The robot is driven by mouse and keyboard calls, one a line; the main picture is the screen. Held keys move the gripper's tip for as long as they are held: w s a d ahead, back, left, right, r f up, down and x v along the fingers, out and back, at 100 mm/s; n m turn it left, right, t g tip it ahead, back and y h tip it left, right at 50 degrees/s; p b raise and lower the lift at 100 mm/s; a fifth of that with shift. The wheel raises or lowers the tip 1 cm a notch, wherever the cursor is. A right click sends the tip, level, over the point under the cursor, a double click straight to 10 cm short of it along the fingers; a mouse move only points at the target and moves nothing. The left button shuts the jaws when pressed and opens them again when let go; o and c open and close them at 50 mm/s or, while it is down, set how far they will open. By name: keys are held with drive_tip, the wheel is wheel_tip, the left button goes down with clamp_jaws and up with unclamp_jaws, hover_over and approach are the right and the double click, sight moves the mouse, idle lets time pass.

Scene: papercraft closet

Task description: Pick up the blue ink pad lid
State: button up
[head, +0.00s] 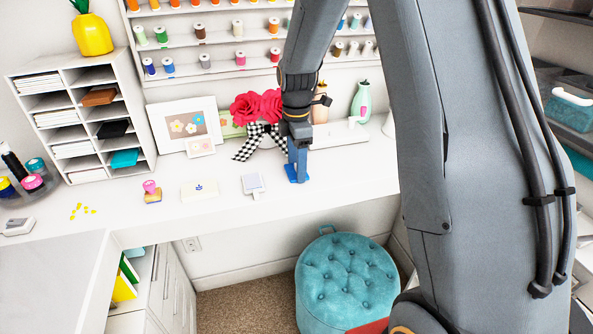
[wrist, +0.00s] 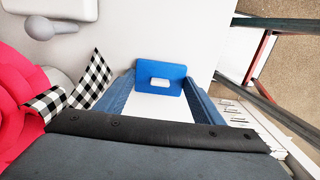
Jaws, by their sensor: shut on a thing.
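The blue ink pad lid (head: 291,179) shows at the tips of my gripper (head: 298,172), at the white desk's surface or just above it; I cannot tell which. In the wrist view the lid (wrist: 174,71) is a flat blue rectangle with a small white patch, between the fingertips of my gripper (wrist: 160,92). My gripper is shut on the lid. A small pale grey, square object (head: 253,184) lies on the desk to the left of the lid.
Red flowers with a checkered ribbon (head: 257,110) stand close behind my gripper. A stamp (head: 151,191), a cream card (head: 200,191) and a paper organizer (head: 84,121) are to the left. A teal pouf (head: 345,275) stands below the desk's front edge.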

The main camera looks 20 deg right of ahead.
sight(295, 170)
wheel_tip(295, 170, up, 9)
drive_tip(key=b, duration=0.2)
drive_tip(key=shift+b, duration=0.4)
drive_tip(key=a+p, duration=0.3)
drive_tip(key=a, duration=0.1)
drive_tip(key=s+a+f+p, duration=0.1)
drive_tip(key=a+p, duration=0.2)
drive_tip(key=a, duration=0.1)
drive_tip(key=a+f+p, duration=0.1)
drive_tip(key=a+p, duration=0.2)
drive_tip(key=a, duration=0.2)
drive_tip(key=shift+s, duration=0.3)
drive_tip(key=shift+f+b, duration=1)
drive_tip(key=shift+f, duration=1.55)
